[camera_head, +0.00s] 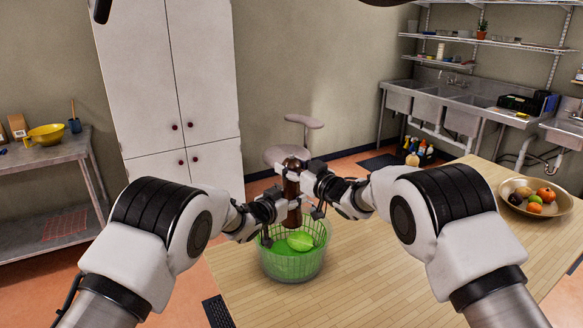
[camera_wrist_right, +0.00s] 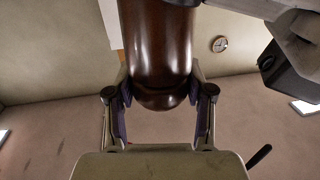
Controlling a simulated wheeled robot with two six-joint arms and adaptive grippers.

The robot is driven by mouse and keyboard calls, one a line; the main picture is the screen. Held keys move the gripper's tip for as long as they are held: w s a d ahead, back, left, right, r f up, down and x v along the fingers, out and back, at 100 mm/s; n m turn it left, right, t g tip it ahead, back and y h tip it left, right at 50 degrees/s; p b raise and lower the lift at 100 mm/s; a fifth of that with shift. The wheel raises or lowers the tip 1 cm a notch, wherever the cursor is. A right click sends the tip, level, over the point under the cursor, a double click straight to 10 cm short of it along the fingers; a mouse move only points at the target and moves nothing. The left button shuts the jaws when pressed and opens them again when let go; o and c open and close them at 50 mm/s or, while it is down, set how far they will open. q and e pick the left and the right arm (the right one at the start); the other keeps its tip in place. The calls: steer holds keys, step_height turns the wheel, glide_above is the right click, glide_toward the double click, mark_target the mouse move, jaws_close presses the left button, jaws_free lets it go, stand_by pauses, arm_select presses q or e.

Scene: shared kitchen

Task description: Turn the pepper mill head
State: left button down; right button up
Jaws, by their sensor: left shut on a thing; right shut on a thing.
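The pepper mill (camera_head: 292,188) is dark brown and glossy. In the head view it stands roughly upright between my two grippers, above a green basket (camera_head: 277,266). My left gripper (camera_head: 287,207) is shut on the mill's lower part. My right gripper (camera_head: 295,172) is shut on its upper part, close under the top. In the right wrist view the mill (camera_wrist_right: 156,45) fills the upper middle, with a finger of my right gripper (camera_wrist_right: 160,98) on each side. The fingers hide parts of the mill, and I cannot tell how far the head is turned.
The basket stands on a wooden table (camera_head: 370,285) and has light green things (camera_head: 300,241) in it. A fruit plate (camera_head: 562,208) lies at the table's right. The table between is clear. A stool (camera_head: 303,121) stands behind the mill. A white cabinet (camera_head: 150,90) is farther back.

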steer(key=m+t+h, duration=0.1)
steer(key=h, duration=0.1)
steer(key=m+t+h, duration=0.1)
steer(key=m+h, duration=0.1)
steer(key=shift+s+a+t, duration=0.1)
steer(key=shift+t, duration=0.2)
steer(key=shift+m+h, duration=0.4)
steer(key=shift+h, duration=0.2)
steer(key=o, duration=1.2)
step_height(320, 180, up, 10)
steer(key=shift+f, duration=0.1)
